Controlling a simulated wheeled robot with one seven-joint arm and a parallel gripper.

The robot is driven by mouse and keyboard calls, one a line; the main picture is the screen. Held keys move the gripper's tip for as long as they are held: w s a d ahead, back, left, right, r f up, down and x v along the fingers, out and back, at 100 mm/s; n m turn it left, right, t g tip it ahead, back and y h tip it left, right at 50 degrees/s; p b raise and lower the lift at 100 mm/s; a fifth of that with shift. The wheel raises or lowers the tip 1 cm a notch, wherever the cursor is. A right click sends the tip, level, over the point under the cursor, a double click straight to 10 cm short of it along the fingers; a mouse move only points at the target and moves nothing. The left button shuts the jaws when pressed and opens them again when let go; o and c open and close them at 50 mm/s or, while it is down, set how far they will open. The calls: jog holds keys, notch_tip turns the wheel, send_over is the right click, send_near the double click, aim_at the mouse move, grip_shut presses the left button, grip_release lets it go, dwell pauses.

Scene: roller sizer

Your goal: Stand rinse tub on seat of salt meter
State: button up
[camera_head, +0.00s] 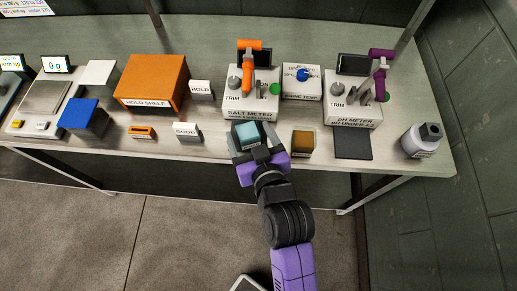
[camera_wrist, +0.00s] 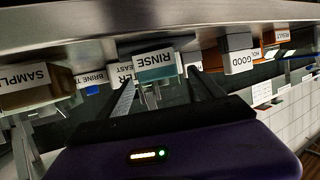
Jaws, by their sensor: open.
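The rinse tub (camera_head: 247,134) is a small teal box in front of the salt meter. In the wrist view the tub (camera_wrist: 158,68), labelled RINSE, shows ahead between my fingers. My gripper (camera_head: 258,147) is open, with its fingers on either side of the tub; I cannot tell whether they touch it. The salt meter (camera_head: 250,106) is a white box with an orange lever (camera_head: 250,52), a TRIM knob and a green button. My gripper and the tub cover the area right in front of the meter, and I cannot make out its seat clearly.
A brown-filled sample tub (camera_head: 303,143) stands close right of my gripper. The GOOD block (camera_head: 187,132) is to the left. The pH meter (camera_head: 353,106), with a purple lever and dark mat (camera_head: 352,143), is further right.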

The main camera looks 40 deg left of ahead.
jog(key=v, duration=1)
jog(key=shift+b, duration=0.45)
jog(key=shift+d, duration=0.1)
jog(key=s+d+f+m+t+h, duration=0.2)
jog(key=d+m+h, duration=0.1)
jog(key=d, duration=0.8)
jog(key=s+d+f+m+t+h, duration=0.2)
jog(key=d+m+t+h, duration=0.1)
jog(key=d, duration=0.7)
jog(key=s+d+r+m+t+h, duration=0.1)
jog(key=s+d+r+m+h, duration=0.3)
jog(key=s+d, duration=0.8)
notch_tip(320, 180, up, 2)
jog(key=shift+r+m+t+h, duration=0.15)
jog(key=shift+m+t+h, duration=0.2)
jog(key=shift+h, duration=0.35)
